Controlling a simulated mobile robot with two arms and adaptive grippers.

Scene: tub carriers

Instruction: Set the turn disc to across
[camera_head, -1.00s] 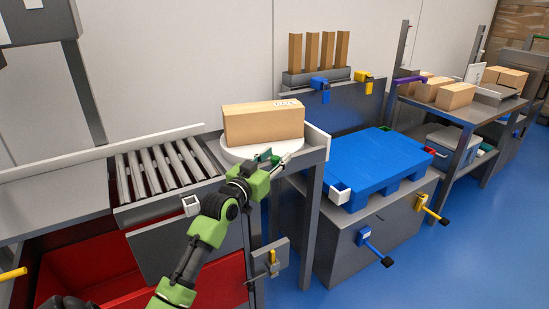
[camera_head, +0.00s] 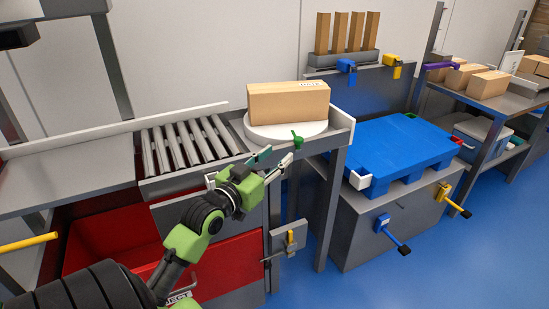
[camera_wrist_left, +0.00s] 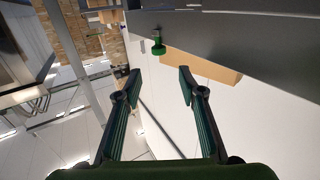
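The turn disc (camera_head: 270,134) is a white round plate at the right end of the roller track, with a green knob (camera_head: 297,140) at its front right rim. A brown box (camera_head: 288,102) lies on the disc, its long side roughly along the track. My left gripper (camera_head: 273,160) is open and empty, just in front of and below the disc rim, apart from the knob. In the left wrist view the two fingers (camera_wrist_left: 158,78) are spread, and the green knob (camera_wrist_left: 158,47) shows beyond the gap between them. My right gripper is not in view.
The roller track (camera_head: 185,145) is empty, left of the disc. A red bin (camera_head: 115,240) sits below it. A latch plate (camera_head: 288,240) is on the frame below the disc. A blue pallet (camera_head: 395,150) stands on a grey cabinet at right, with handles on its front.

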